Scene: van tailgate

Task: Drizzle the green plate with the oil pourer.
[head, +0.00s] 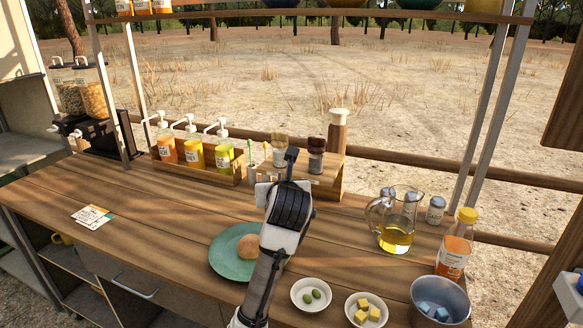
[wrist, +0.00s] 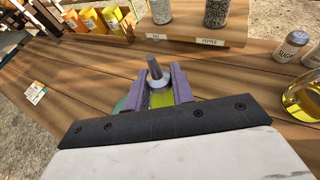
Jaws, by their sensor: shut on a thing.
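The green plate (head: 228,256) lies on the wooden counter with a round bread roll (head: 249,246) on it. My arm hides the plate's right part in the head view. In the wrist view my gripper (wrist: 163,92) is shut on the oil pourer (wrist: 158,78). Its grey spout stands up between the fingers, with yellow-green oil below. A sliver of the plate (wrist: 121,106) shows left of the fingers. In the head view my gripper (head: 288,203) is above the counter, just right of and beyond the roll. It hides most of the pourer there.
A rack (head: 328,181) with salt and pepper jars stands behind my gripper, beside a sauce-bottle tray (head: 197,170). To the right are a glass oil jug (head: 396,225), an orange bottle (head: 455,247), a metal bucket (head: 441,297) and bowls of olives (head: 311,293) and cubes (head: 366,309). The left counter is mostly clear.

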